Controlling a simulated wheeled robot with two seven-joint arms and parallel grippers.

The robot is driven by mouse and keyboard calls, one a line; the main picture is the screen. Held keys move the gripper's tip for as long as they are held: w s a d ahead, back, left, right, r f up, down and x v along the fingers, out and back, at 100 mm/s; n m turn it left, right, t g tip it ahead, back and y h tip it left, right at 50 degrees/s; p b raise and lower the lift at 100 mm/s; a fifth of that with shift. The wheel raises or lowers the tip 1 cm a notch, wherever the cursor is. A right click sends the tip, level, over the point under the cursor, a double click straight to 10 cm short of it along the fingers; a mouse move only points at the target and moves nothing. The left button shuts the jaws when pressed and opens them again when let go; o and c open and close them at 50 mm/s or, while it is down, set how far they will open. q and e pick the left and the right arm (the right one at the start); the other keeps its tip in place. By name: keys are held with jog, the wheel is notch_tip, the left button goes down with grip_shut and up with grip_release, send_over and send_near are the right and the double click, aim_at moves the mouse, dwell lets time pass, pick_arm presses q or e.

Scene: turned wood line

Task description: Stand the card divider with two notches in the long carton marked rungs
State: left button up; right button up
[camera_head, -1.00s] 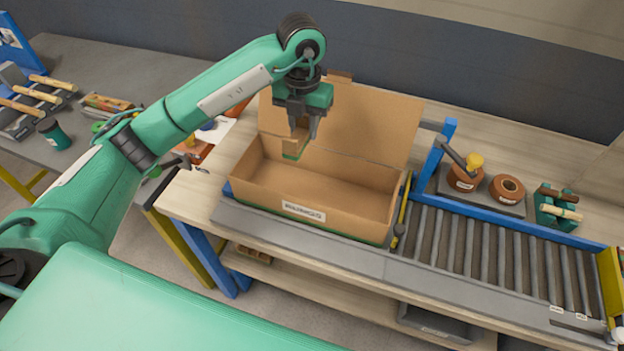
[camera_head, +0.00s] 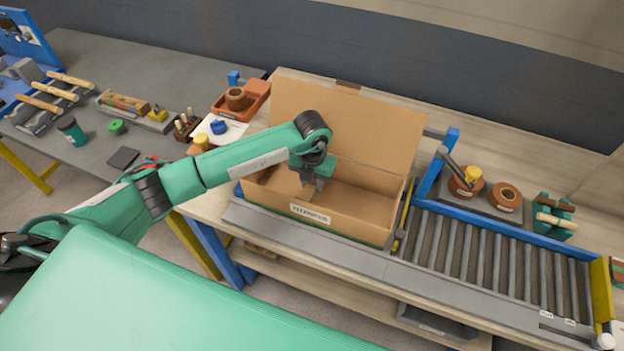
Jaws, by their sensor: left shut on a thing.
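The long open carton (camera_head: 352,228) stands on the workbench, its lid raised at the back. A white label (camera_head: 310,214) on its front wall seems to read RUNGS. My left gripper (camera_head: 316,184) points down inside the carton's left half. It is shut on the card divider, a small piece of brown card (camera_head: 307,192) showing below the jaws. Most of the divider is hidden by the gripper and the front wall, so I cannot see its notches or whether it touches the floor. My right gripper is out of view.
A roller conveyor (camera_head: 500,262) with a blue frame adjoins the carton on the right. Brown rolls (camera_head: 505,195) and a green tool (camera_head: 555,216) stand behind it. An orange tray (camera_head: 240,104) is behind left. A grey bench (camera_head: 90,62) holds tools at left.

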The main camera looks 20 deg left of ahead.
pick_arm(q)
jog(key=shift+f+b, duration=0.7)
jog(key=shift+f, duration=0.1)
jog(key=o, duration=0.9)
jog(key=shift+o, duration=0.2)
jog(key=shift+r, duration=0.1)
jog(key=shift+r+p, duration=0.8)
jog(key=shift+r, duration=0.05)
jog(key=shift+r+b, duration=0.75)
jog(key=shift+b, duration=0.2)
notch_tip(320, 180, up, 9)
jog(key=b, duration=0.3)
jog(key=shift+r, duration=0.5)
